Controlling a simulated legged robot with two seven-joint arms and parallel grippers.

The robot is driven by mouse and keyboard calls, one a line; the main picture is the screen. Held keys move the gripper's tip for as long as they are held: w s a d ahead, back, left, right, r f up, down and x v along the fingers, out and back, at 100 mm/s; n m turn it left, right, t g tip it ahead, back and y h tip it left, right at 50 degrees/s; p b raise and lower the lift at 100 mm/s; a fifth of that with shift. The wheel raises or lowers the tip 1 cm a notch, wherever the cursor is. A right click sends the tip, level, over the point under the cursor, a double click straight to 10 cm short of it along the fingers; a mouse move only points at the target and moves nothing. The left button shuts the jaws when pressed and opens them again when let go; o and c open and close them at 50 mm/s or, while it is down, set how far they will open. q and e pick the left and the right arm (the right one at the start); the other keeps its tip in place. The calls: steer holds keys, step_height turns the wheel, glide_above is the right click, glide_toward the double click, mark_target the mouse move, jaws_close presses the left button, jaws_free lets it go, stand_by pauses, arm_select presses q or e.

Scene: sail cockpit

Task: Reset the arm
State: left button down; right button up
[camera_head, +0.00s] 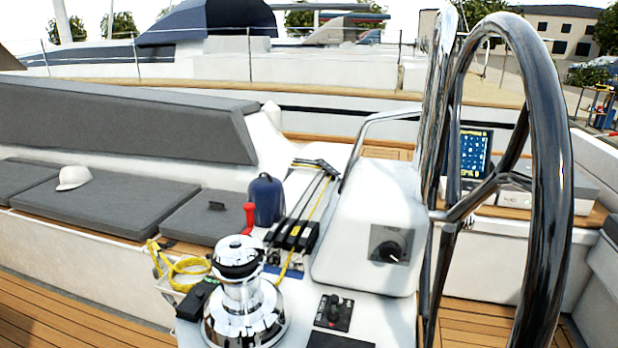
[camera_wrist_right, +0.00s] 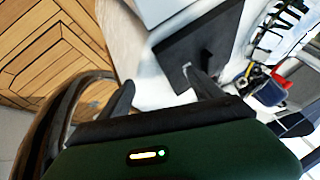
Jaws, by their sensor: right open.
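My right gripper (camera_wrist_right: 158,82) shows in the right wrist view, its two dark fingers apart with nothing between them. A white surface lies beyond the fingers, and a dark flat panel (camera_wrist_right: 208,48) is beyond the right finger. I cannot tell whether the fingers touch anything. Neither gripper shows in the head view, and my left gripper is not seen at all.
The head view shows a chrome steering wheel (camera_head: 556,170) at right, a chrome winch (camera_head: 243,300), a red handle (camera_head: 249,217), a blue container (camera_head: 265,201), yellow rope (camera_head: 182,268) and a white cap (camera_head: 74,177) on grey cushions. Teak floor (camera_head: 60,320) at lower left is clear.

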steer(key=s+d+f+n+g+p, duration=0.1)
steer(key=s+d+n+g, duration=0.15)
steer(key=s, duration=0.35)
steer(key=s+d+f+n+g, duration=0.1)
steer(key=s+d+n+g, duration=0.1)
steer(key=s+d+n, duration=0.3)
step_height(320, 180, up, 17)
steer(key=a+m+p, duration=0.1)
steer(key=a+p, duration=0.1)
steer(key=p, duration=1.5)
steer(key=shift+s+a+f+h, duration=0.15)
steer(key=shift+a+f+h, duration=0.05)
steer(key=shift+a+h, duration=0.2)
steer(key=shift+m, duration=0.25)
